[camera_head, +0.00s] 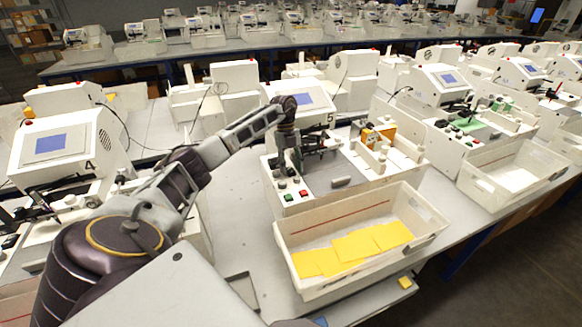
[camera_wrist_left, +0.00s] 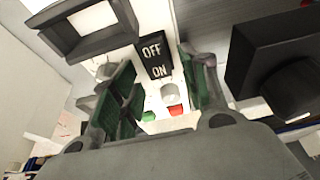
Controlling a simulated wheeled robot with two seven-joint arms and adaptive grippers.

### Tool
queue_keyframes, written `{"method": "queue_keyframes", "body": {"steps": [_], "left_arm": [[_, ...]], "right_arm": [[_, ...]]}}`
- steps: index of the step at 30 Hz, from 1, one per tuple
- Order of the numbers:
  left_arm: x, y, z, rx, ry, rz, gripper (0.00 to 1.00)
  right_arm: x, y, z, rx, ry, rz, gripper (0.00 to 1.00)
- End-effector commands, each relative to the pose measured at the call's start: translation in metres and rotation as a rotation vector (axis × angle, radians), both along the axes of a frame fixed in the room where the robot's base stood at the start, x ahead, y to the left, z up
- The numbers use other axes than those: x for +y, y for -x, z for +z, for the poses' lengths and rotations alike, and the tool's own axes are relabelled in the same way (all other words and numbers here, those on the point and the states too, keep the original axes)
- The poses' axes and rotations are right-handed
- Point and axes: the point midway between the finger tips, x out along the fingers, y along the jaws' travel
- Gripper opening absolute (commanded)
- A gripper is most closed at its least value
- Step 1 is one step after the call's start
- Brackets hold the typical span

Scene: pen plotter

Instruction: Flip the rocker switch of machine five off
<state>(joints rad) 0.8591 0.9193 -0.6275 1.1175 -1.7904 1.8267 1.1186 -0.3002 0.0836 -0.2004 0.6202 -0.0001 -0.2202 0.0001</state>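Machine five (camera_head: 385,165) is a white plotter with a "5" by its screen, in the middle of the head view. Its rocker switch (camera_wrist_left: 154,56) shows in the left wrist view as a black rocker marked OFF and ON. I cannot tell which half is pressed in. In the head view the switch is hidden by my left gripper (camera_head: 290,162), which points down at the machine's left front. In the left wrist view the fingers of my left gripper (camera_wrist_left: 160,92) are apart, with the switch seen between and beyond them. Nothing is held. My right gripper is out of view.
A green button (camera_wrist_left: 149,116) and a red button (camera_wrist_left: 176,110) sit near the switch. A clear bin (camera_head: 350,270) with yellow sheets (camera_head: 355,245) stands in front of machine five. Machine four (camera_head: 62,150) is to the left. Bare table lies left of the bin.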

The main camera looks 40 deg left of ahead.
Motion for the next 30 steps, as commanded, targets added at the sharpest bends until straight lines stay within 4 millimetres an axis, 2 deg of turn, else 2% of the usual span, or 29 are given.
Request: {"method": "queue_keyframes", "body": {"steps": [13,30], "left_arm": [[0.002,-0.001,0.008,0.0,0.0,0.0,0.45],[0.018,-0.01,0.061,-0.002,0.0,0.0,0.45]], "right_arm": [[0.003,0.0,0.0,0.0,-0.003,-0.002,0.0],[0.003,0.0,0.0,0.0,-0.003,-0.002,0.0]]}}
